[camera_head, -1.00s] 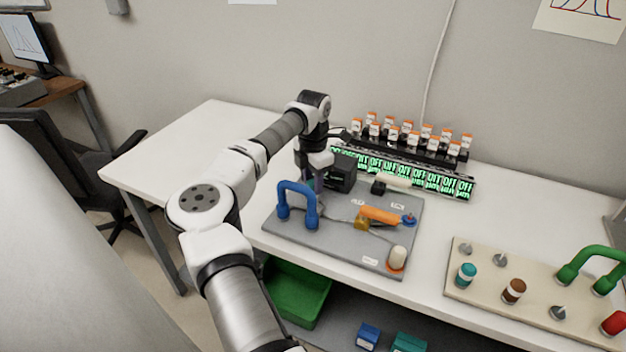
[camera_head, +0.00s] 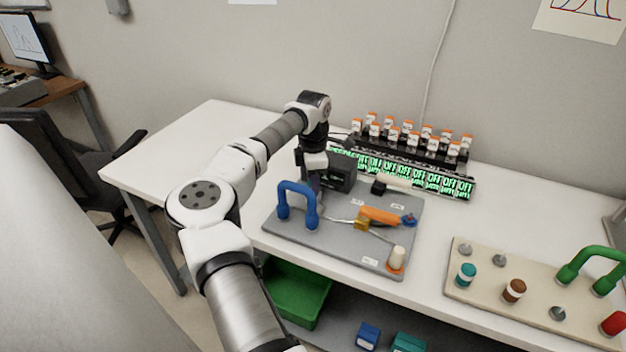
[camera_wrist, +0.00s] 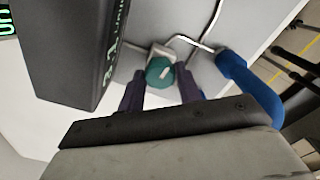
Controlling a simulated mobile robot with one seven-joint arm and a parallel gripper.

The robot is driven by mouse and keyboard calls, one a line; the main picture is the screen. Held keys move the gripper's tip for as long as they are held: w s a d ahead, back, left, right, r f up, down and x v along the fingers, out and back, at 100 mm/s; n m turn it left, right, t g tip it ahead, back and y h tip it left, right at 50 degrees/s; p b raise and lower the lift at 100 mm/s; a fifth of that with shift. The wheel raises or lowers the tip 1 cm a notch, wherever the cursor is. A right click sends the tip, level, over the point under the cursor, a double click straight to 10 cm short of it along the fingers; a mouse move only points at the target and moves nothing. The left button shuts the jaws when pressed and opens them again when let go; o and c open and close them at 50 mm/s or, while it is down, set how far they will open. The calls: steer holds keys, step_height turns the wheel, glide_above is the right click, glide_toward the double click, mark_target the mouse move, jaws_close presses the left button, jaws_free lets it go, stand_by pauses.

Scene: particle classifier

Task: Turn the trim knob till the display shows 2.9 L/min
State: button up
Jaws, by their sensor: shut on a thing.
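The trim knob, round and teal with a pale pointer bar, shows in the wrist view (camera_wrist: 160,71) on a small metal valve body. My gripper (camera_wrist: 160,84) is shut on the knob, with one dark finger on each side of it. In the head view my gripper (camera_head: 315,182) is mostly hidden behind the blue handle, and the knob is hidden there. The dark display box (camera_head: 341,172) stands just beyond my gripper on the grey panel. It also shows at the left of the wrist view (camera_wrist: 75,45). Its reading cannot be made out in either view.
The blue handle (camera_head: 297,187) stands close beside my gripper. An orange part (camera_head: 380,215) and a white-topped piece (camera_head: 397,258) sit on the grey panel (camera_head: 335,248). A beige board (camera_head: 478,290) with knobs lies at right. A row of green-lit displays (camera_head: 415,175) runs behind.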

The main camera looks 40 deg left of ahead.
steer(key=shift+w+r, duration=0.1)
steer(key=shift+r, duration=0.05)
steer(key=o, duration=1)
step_height(320, 180, up, 14)
steer(key=b, duration=0.2)
steer(key=shift+b, duration=0.3)
